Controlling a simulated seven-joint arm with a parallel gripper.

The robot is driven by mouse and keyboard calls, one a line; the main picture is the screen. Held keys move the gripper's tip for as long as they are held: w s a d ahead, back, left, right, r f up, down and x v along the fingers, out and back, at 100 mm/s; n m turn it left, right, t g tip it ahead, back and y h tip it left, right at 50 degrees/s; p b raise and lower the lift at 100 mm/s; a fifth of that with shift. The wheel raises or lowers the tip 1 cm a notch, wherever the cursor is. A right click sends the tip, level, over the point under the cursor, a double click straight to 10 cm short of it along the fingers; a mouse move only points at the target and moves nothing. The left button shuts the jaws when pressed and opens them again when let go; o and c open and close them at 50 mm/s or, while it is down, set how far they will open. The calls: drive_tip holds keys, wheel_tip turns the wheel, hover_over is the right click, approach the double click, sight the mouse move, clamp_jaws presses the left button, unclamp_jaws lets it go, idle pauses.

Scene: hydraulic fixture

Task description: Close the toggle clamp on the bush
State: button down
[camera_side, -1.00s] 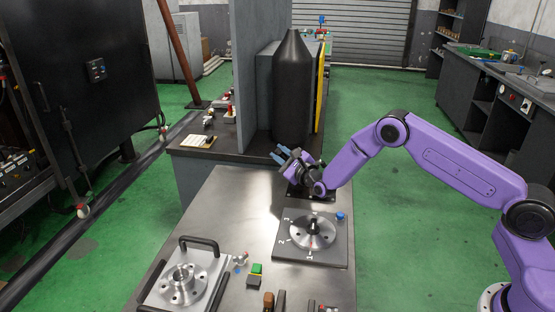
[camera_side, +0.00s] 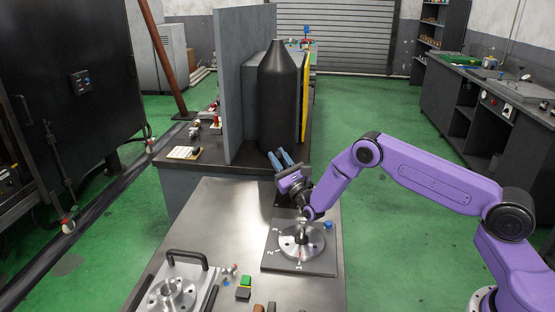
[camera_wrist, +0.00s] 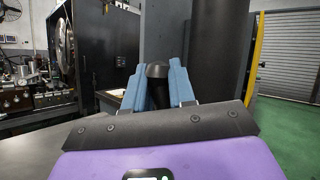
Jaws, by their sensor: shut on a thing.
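My gripper (camera_side: 279,156) is above the far end of the steel bench, behind the numbered plate, with its blue fingers pointing up and to the left. In the wrist view my gripper (camera_wrist: 157,66) has a finger on each side of a black rounded knob (camera_wrist: 157,72) and is shut on it. The knob looks like the toggle clamp's handle; the rest of the clamp is mostly hidden by my wrist. A round metal disc (camera_side: 291,247) with a dark centre post sits on the numbered plate (camera_side: 326,266). I cannot tell which part is the bush.
A flanged metal part (camera_side: 173,293) with a black handle (camera_side: 187,256) stands at the front left. Green and black blocks (camera_side: 243,287) and a blue knob (camera_side: 328,225) are nearby. A tall black cylinder (camera_side: 281,105) and grey panel (camera_side: 230,90) stand behind my gripper.

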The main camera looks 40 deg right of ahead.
drive_tip(key=shift+s+d, duration=0.1)
drive_tip(key=c, duration=1.1)
unclamp_jaws()
drive_tip(key=shift+o, duration=0.2)
drive_tip(key=shift+s+f, duration=0.15)
drive_tip(key=shift+s, duration=0.05)
drive_tip(key=s, duration=1.2)
drive_tip(key=shift+s+a+f, duration=0.15)
drive_tip(key=shift+s+a, duration=0.2)
drive_tip(key=shift+a, duration=0.1)
